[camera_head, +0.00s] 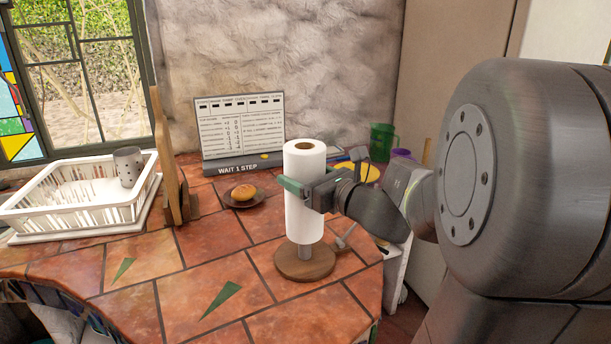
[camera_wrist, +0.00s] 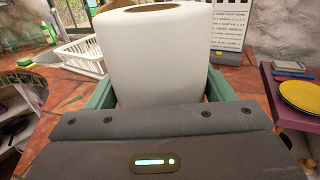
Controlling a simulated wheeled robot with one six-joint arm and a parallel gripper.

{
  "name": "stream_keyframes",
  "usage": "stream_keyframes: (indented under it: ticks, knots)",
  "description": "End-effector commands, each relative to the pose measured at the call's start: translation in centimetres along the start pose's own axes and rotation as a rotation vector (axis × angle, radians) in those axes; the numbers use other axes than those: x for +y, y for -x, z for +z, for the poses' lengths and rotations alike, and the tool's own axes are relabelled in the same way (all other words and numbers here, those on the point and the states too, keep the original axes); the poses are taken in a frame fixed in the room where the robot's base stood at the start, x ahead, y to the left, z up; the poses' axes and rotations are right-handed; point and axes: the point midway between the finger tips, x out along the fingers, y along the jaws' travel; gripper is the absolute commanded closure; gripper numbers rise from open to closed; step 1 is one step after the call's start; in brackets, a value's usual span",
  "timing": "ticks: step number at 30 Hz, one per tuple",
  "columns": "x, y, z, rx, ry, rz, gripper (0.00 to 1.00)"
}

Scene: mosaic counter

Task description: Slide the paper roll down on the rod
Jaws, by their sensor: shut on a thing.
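The white paper roll (camera_head: 304,214) stands upright above the round wooden base (camera_head: 304,263) of the holder in the head view. A short length of the rod (camera_head: 305,252) shows between the roll's lower end and the base, so the roll is raised off the base. The rod's top does not show above the roll. My gripper (camera_head: 303,190) is shut around the upper half of the roll from the right. In the wrist view the roll (camera_wrist: 153,55) sits between the green fingers of my gripper (camera_wrist: 158,98).
A white dish rack (camera_head: 75,205) with a grey cup (camera_head: 128,167) stands at left. A wooden board (camera_head: 171,160), a plate with a bun (camera_head: 244,196) and a sign board (camera_head: 240,130) stand behind. A yellow plate (camera_head: 362,171) and green cup (camera_head: 381,142) are at right. The front counter is clear.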

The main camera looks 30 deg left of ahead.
Motion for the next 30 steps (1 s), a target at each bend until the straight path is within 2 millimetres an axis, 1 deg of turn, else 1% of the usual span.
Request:
stream_keyframes:
  ticks: [2, 3, 5, 6, 7, 13, 17, 20, 30]
  knots:
    - [0.0, 0.0, 0.1, -0.001, 0.000, 0.000, 0.52]
    - [0.0, 0.0, 0.1, -0.001, 0.000, 0.000, 0.21]
    - [0.0, 0.0, 0.1, -0.001, 0.000, 0.000, 0.09]
    - [0.0, 0.0, 0.1, -0.001, 0.001, 0.000, 0.02]
    - [0.0, 0.0, 0.1, 0.000, 0.001, 0.000, 0.00]
    - [0.0, 0.0, 0.0, 0.000, 0.000, 0.000, 0.00]
    - [-0.1, 0.7, 0.0, 0.000, 0.002, -0.002, 0.00]
    - [-0.1, 1.9, 0.0, -0.001, 0.002, -0.004, 0.00]
    - [-0.1, 7.6, 0.1, -0.001, 0.002, -0.006, 0.00]
